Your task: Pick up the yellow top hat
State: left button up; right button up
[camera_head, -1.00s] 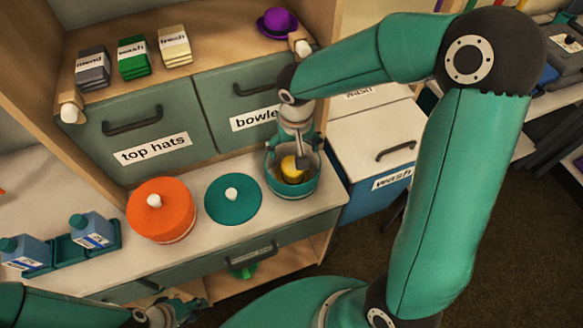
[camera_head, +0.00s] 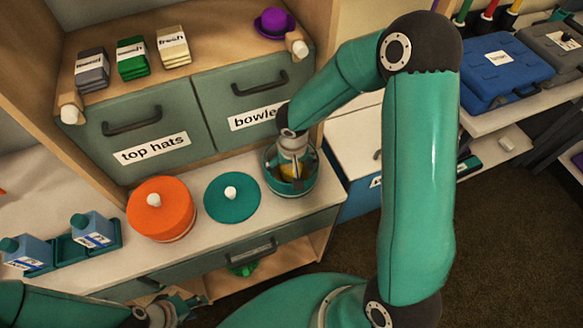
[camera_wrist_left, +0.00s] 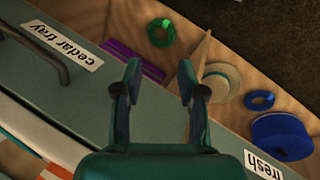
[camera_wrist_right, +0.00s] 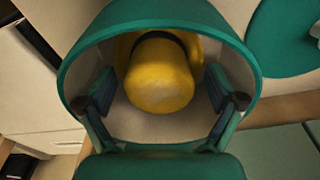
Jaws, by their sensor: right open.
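The yellow top hat (camera_wrist_right: 160,78) lies inside a round teal box (camera_wrist_right: 165,13) on the counter. In the head view, a bit of the yellow hat (camera_head: 290,171) shows in the teal box (camera_head: 292,190), mostly hidden by my right gripper (camera_head: 298,181). In the right wrist view, my right gripper (camera_wrist_right: 160,92) is inside the box, open, with one finger on each side of the hat, apart from it. My left gripper (camera_wrist_left: 160,75) is open and empty by the drawer front; in the head view it (camera_head: 190,302) is low at the left.
A teal lid (camera_head: 232,205) and an orange lidded box (camera_head: 161,215) stand left of the box. Bottles in a tray (camera_head: 75,250) are further left. A purple bowler (camera_head: 275,22) and folded cloths (camera_head: 132,60) lie on the shelf above.

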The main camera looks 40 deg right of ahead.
jog(key=c, duration=1)
jog(key=shift+r, duration=0.15)
